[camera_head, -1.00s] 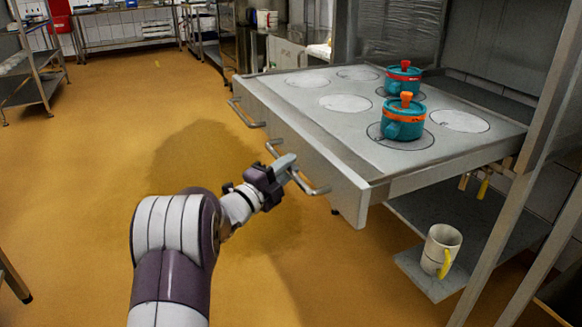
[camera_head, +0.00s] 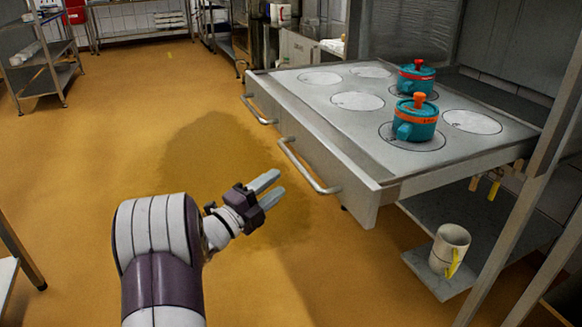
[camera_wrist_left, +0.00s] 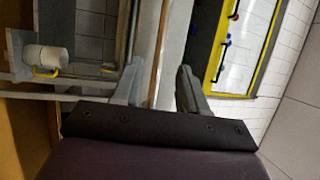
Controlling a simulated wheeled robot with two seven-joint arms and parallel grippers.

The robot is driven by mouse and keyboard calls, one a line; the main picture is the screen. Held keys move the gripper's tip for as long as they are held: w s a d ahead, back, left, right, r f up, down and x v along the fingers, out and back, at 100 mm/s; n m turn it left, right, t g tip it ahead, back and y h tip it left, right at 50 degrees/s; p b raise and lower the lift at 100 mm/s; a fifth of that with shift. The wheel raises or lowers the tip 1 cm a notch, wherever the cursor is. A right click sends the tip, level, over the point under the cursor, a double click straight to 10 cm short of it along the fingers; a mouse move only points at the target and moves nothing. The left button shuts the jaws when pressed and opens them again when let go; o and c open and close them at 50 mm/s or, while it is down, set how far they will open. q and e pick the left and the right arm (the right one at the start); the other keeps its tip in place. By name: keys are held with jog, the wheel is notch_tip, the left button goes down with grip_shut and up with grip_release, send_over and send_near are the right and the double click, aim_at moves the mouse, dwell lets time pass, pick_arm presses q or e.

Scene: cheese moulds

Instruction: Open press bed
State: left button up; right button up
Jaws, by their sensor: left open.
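The press bed (camera_head: 385,171) is a grey drawer-like slab that stands pulled out from its frame, with white round spots on its top. Two bar handles sit on its front: a near handle (camera_head: 308,168) and a far handle (camera_head: 257,110). My right gripper is out of view.
A lower shelf (camera_head: 424,277) under the bed holds a cream mug (camera_head: 450,248) with a yellow handle. Frame posts (camera_head: 497,239) stand at the right. The orange floor (camera_head: 130,140) left of the bed is clear. A metal rack (camera_head: 45,75) stands at the far left.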

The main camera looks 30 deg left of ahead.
pick_arm(q)
jog(key=v, duration=0.4)
dwell(0.3)
